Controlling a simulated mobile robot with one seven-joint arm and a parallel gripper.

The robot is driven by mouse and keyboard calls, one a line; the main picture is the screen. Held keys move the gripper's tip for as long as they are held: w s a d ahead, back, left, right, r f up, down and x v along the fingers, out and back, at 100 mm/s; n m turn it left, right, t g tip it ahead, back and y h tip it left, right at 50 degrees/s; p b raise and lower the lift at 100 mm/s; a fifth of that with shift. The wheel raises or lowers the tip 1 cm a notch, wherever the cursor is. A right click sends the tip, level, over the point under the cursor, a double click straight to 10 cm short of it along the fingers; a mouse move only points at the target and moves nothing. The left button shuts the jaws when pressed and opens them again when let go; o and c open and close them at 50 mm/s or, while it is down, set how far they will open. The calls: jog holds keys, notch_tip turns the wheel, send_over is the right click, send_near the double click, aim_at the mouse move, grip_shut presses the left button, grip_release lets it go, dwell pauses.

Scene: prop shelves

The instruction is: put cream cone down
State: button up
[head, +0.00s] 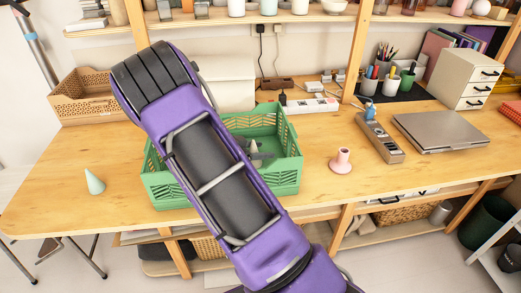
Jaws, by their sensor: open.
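A cream cone (254,147) shows in small part inside the green crate (284,180) on the wooden table. Its lower part is hidden. My gripper (260,157) shows only as dark parts in the crate, right beside the cone, and it is open. My purple arm crosses in front and hides the crate's middle and most of the gripper. I cannot tell whether the fingers touch the cone or whether it rests on the crate's floor.
A pale green cone (94,183) stands at the table's left. A pink holder (341,162) stands right of the crate. A woven basket (82,98) is back left. The front left tabletop is mostly clear.

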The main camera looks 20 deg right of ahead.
jog(key=shift+r, duration=0.15)
jog(key=p+v, duration=0.1)
jog(key=v, duration=1.1)
jog(key=shift+p, duration=0.4)
